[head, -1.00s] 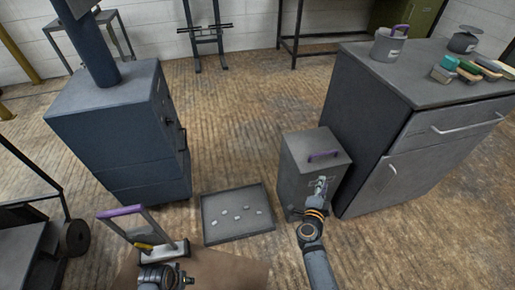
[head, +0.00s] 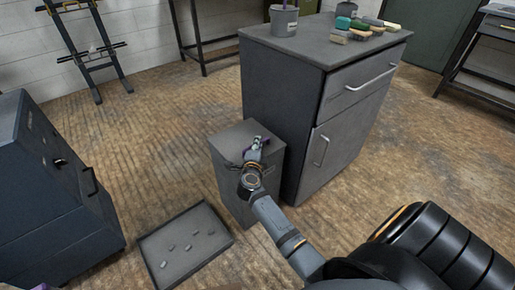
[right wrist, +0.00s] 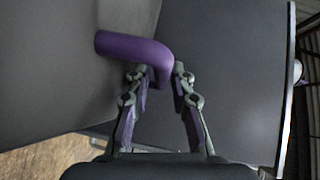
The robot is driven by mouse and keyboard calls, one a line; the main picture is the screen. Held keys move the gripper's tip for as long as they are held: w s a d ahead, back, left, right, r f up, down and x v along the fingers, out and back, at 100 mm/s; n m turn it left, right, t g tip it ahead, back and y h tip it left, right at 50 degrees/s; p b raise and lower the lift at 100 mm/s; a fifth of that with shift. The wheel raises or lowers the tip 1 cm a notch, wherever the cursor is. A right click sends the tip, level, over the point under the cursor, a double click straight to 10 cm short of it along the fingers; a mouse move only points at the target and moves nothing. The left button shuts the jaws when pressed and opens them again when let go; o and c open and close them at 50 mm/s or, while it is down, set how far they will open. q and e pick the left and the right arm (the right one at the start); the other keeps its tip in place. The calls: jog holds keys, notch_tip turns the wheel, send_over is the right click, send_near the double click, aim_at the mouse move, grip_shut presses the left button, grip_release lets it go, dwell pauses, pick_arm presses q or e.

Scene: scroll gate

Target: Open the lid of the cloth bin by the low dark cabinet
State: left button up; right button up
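The cloth bin (head: 232,192) is an upright grey box standing against the left side of the low dark cabinet (head: 290,110). Its lid (head: 235,137) lies flat in the head view. My right gripper (head: 257,144) is over the lid, at its purple handle, which it mostly hides. In the right wrist view the bent purple handle (right wrist: 135,48) reaches between the two fingertips of my right gripper (right wrist: 159,70). The fingertips stand close on either side of it; whether they press on it I cannot tell.
A shallow dark tray (head: 160,238) with several small pale pieces lies on the floor left of the bin. A dark blue cabinet (head: 50,190) stands at the left. A pot (head: 284,20) and several coloured blocks (head: 352,28) sit on the low cabinet.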

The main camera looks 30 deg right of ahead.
jog(key=shift+w+d, duration=0.25)
jog(key=shift+w, duration=0.05)
grip_shut()
dwell(0.3)
